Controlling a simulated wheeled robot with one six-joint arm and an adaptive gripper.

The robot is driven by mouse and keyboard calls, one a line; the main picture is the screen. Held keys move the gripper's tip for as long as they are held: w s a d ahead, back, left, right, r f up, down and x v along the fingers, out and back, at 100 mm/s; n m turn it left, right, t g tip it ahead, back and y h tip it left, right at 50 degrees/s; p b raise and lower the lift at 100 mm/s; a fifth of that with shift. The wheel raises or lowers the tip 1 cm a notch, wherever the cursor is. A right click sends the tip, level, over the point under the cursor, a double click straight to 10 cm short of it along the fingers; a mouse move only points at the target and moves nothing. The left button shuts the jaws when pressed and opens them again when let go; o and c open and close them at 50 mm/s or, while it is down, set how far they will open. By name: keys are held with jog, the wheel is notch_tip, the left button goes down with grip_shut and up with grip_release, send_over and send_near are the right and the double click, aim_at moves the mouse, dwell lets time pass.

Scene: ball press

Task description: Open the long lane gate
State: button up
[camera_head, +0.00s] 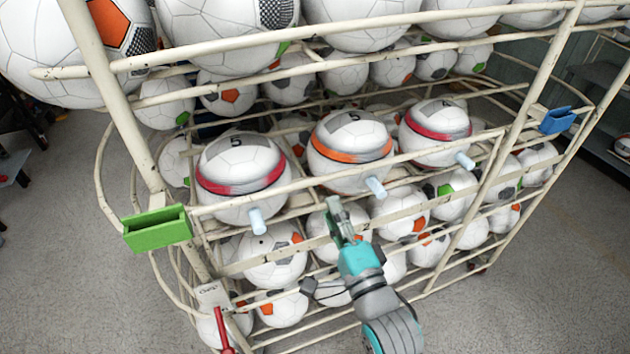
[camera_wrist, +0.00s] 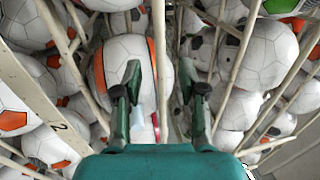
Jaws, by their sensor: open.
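My gripper (camera_head: 341,222) is open and empty, in front of the rack below the middle banded ball. In the wrist view its two fingers (camera_wrist: 160,88) are spread, with balls and bars beyond. Three pale blue pegs stick out at the front of the rack: a left peg (camera_head: 257,221), a middle peg (camera_head: 375,187) and a right peg (camera_head: 464,160). A pale peg also shows near the left finger in the wrist view (camera_wrist: 138,116). I cannot tell which part is the long lane gate. A red handle (camera_head: 223,330) hangs at the lower left, below a white labelled plate (camera_head: 213,295).
Cream rack bars (camera_head: 125,130) cross the front and sides. Behind the pegs sit a red-banded ball (camera_head: 240,170), an orange-banded ball (camera_head: 350,150) and another red-banded ball (camera_head: 435,132). A green box (camera_head: 157,229) and blue box (camera_head: 557,119) hang on the posts. Floor is clear at right.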

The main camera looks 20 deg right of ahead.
aim_at(319, 178)
jog(key=w, duration=0.2)
jog(key=w+r, duration=0.1)
jog(key=w, duration=0.5)
jog(key=shift+w+r, duration=0.15)
jog(key=shift+r, duration=0.15)
grip_shut()
